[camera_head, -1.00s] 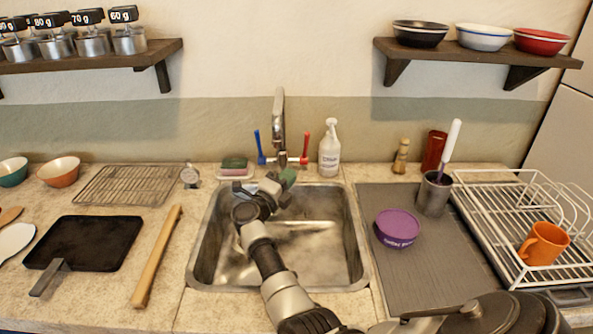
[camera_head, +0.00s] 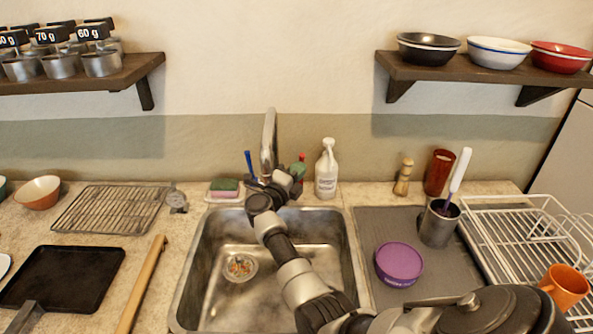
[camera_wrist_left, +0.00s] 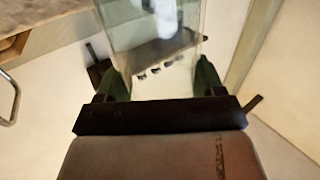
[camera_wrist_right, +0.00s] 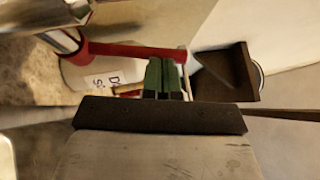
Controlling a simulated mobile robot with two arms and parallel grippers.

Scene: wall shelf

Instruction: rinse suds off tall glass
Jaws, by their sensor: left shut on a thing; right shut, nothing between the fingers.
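A clear tall glass (camera_wrist_left: 152,55) with white suds (camera_wrist_left: 167,18) on it is between the green fingers of my left gripper (camera_wrist_left: 160,82), which is shut on it. The glass and left arm are out of the head view. My right gripper (camera_head: 298,168) is shut and empty beside the tap (camera_head: 268,145), at the red handle (camera_head: 302,158), which it partly hides. In the right wrist view the closed fingertips (camera_wrist_right: 165,72) overlap the red handle (camera_wrist_right: 120,50); I cannot tell if they touch. The blue handle (camera_head: 249,163) is left of the spout. The metal sink (camera_head: 215,290) lies below.
A soap bottle (camera_head: 326,172) stands right of the tap, and a sponge (camera_head: 225,187) sits left of it. A purple bowl (camera_head: 398,265) and a utensil cup (camera_head: 438,225) are on the grey mat (camera_head: 385,220). A white dish rack (camera_head: 490,228) is at right.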

